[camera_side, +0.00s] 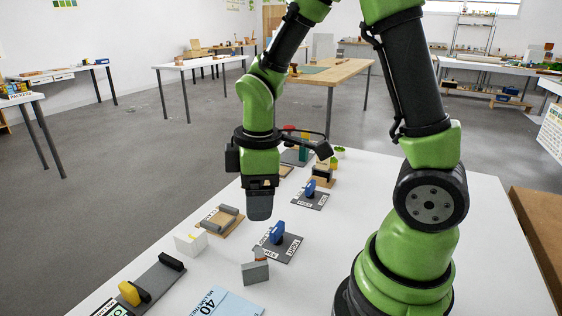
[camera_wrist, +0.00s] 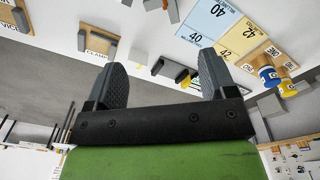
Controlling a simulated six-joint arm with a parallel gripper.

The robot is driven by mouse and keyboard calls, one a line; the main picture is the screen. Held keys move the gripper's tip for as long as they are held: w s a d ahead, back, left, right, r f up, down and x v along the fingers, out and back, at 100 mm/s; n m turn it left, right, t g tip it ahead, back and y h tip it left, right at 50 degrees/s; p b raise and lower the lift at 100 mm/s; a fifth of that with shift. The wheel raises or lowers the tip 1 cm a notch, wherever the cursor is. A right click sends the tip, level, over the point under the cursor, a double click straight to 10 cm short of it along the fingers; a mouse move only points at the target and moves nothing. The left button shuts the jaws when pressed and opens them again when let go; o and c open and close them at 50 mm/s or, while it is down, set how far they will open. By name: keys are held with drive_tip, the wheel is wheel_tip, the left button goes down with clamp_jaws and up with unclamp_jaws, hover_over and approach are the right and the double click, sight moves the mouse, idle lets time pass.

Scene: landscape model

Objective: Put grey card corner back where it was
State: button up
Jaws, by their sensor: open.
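A small upright grey block (camera_side: 255,273), which may be the grey card corner, stands on the white table near the front, with a brown edge showing behind it. A grey piece, probably the same one, shows at the top of the wrist view (camera_wrist: 173,12). My gripper (camera_side: 259,208) hangs above the table, behind the grey block and apart from it. In the wrist view my gripper (camera_wrist: 162,78) has its two dark fingers wide apart, with nothing held between them. No label marks which piece is the card corner.
A grey board with a blue block (camera_side: 276,232) lies right of my gripper. A wooden board with grey bars (camera_side: 211,226) and a white block (camera_side: 190,244) lie to its left. A grey strip (camera_side: 158,282) carries yellow and black blocks.

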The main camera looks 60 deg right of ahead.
drive_tip(key=s+a+r+m+t+y, duration=0.1)
drive_tip(key=s+a+r+m+t, duration=0.1)
drive_tip(key=s+r+m, duration=0.3)
drive_tip(key=s+a+r+m+t+y, duration=0.1)
drive_tip(key=s+r+m+t, duration=0.3)
drive_tip(key=r, duration=0.5)
drive_tip(key=shift+s+a+m, duration=0.4)
drive_tip(key=shift+m, duration=0.8)
